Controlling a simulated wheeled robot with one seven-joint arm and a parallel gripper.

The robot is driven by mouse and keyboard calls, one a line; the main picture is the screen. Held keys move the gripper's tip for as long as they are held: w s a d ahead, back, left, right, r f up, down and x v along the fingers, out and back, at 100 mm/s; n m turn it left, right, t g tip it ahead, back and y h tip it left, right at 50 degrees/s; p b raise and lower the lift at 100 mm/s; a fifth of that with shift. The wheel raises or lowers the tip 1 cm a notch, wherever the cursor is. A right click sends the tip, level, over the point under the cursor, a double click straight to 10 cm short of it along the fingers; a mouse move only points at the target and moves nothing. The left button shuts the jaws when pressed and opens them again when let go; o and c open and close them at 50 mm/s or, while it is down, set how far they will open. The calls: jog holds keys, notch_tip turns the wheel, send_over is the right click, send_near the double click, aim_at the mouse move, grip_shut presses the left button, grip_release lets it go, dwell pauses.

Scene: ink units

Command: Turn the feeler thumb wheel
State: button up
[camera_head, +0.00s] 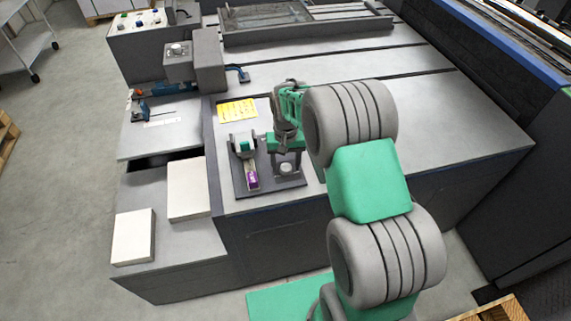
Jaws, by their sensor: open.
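A dark base plate (241,189) lies on the grey machine table and carries small fittings. On its left stands a light grey bracket with a green top (244,147) and a purple block (252,180) at its near end. On its right is a small pale round part (287,168), which may be the feeler thumb wheel; it is too small to be sure. My gripper (287,160) is over the right half of the plate, open, its fingers seeming to stand to either side of the round part. Whether they touch it cannot be told. My wrist and green hand partly cover this area.
A yellow note (238,110) lies behind the plate. Two white blocks (188,188) (133,237) sit on the lower ledge at left. A grey head unit (196,62) and blue tools (142,110) are at the back left. The table right of my arm is bare.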

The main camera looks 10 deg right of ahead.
aim_at(286, 167)
notch_tip(286, 167, up, 8)
jog(key=shift+f+b, duration=0.25)
jog(key=shift+b, duration=0.3)
dwell(1.5)
